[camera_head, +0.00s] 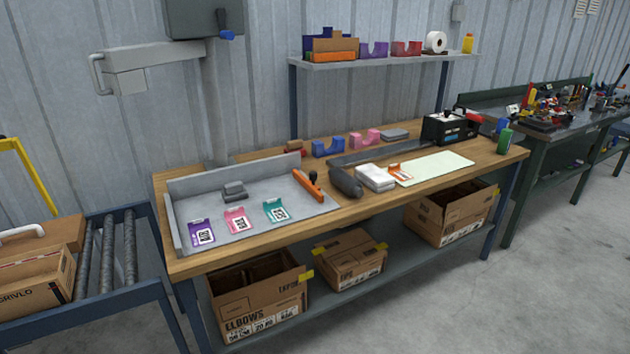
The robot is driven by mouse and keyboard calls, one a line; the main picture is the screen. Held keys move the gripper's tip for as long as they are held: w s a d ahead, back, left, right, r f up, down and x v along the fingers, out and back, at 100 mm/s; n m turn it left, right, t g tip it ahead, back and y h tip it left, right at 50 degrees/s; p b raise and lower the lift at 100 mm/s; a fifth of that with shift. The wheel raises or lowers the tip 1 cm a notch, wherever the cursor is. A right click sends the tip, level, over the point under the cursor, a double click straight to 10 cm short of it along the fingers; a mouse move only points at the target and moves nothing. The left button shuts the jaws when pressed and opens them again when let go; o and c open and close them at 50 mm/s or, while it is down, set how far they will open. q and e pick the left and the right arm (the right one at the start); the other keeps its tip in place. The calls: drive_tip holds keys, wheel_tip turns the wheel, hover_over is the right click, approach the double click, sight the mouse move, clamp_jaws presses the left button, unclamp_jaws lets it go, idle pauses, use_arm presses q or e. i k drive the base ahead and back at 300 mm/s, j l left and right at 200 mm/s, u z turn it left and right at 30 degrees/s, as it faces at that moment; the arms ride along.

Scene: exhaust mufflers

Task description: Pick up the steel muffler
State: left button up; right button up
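No piece is plainly a steel muffler at this distance. A dark grey rounded, elongated piece (345,181) lies near the front edge of the wooden workbench (375,208), right of the grey tray, and may be a muffler. A small grey piece (235,190) sits inside the grey tray (208,237), towards its back. Another flat grey piece (395,134) lies at the back of the bench. I cannot tell which of them is steel. Neither of my grippers is in view.
Purple, pink and teal labelled cards (236,220) and an orange-handled tool (308,185) lie on the tray. White cloths (375,177) and a pale green mat (436,168) lie right of the dark piece. A roller conveyor (107,262) stands left.

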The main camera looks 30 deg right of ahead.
sight(348, 184)
drive_tip(key=i+l+u, duration=0.15)
drive_tip(key=l+u, duration=0.2)
drive_tip(key=l, duration=0.8)
drive_tip(key=l+u, duration=0.35)
drive_tip(key=l, duration=0.8)
